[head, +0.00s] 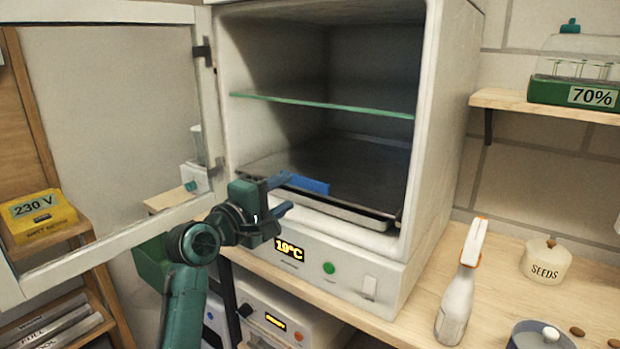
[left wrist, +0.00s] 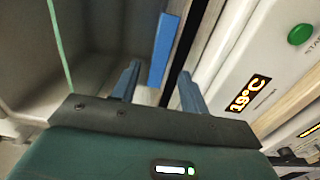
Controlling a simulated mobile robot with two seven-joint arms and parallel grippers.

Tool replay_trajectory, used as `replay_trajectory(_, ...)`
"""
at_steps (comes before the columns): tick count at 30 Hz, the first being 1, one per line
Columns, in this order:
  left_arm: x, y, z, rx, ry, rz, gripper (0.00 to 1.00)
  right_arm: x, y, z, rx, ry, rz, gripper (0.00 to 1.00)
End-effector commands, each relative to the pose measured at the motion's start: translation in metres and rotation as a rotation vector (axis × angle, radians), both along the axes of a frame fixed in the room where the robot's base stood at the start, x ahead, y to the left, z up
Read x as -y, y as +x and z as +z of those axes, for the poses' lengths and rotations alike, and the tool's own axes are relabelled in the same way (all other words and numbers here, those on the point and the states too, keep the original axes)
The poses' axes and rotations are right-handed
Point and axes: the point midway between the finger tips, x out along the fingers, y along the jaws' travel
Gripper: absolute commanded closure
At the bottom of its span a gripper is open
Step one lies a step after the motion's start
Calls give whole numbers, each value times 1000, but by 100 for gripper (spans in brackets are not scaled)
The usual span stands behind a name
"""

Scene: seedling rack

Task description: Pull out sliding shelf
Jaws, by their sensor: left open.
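The sliding shelf (head: 352,157) is a dark, flat tray with a pale rim, low inside the open white cabinet. A blue handle (head: 312,186) is on its front edge. My left gripper (head: 286,194) is open and empty at the cabinet's mouth, close to the left end of the handle. In the left wrist view the blue handle (left wrist: 164,48) lies ahead, between the lines of the two blue fingers (left wrist: 160,70). I cannot tell whether a finger touches it. My right gripper is not in view.
The glass-paned cabinet door (head: 110,130) stands open at the left. A fixed glass shelf (head: 325,105) is above the sliding shelf. The control panel (head: 330,268) is below it. A spray bottle (head: 457,300) and a seeds jar (head: 545,262) stand on the wooden bench at the right.

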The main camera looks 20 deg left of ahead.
Motion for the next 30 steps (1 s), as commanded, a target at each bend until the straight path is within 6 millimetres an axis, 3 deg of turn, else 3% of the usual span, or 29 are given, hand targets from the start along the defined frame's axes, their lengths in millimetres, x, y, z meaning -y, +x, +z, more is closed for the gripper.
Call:
replay_trajectory(6, 17, 46, 1, -2, 1, -2, 55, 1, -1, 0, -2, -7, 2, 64)
replay_trajectory(12, 27, 73, 0, -1, 3, 0, 55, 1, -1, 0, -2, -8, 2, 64)
replay_trajectory(26, 31, 85, 0, 0, 4, 1, 55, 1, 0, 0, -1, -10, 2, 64)
replay_trajectory(30, 31, 84, 0, 0, 4, 1, 66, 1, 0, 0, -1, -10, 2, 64)
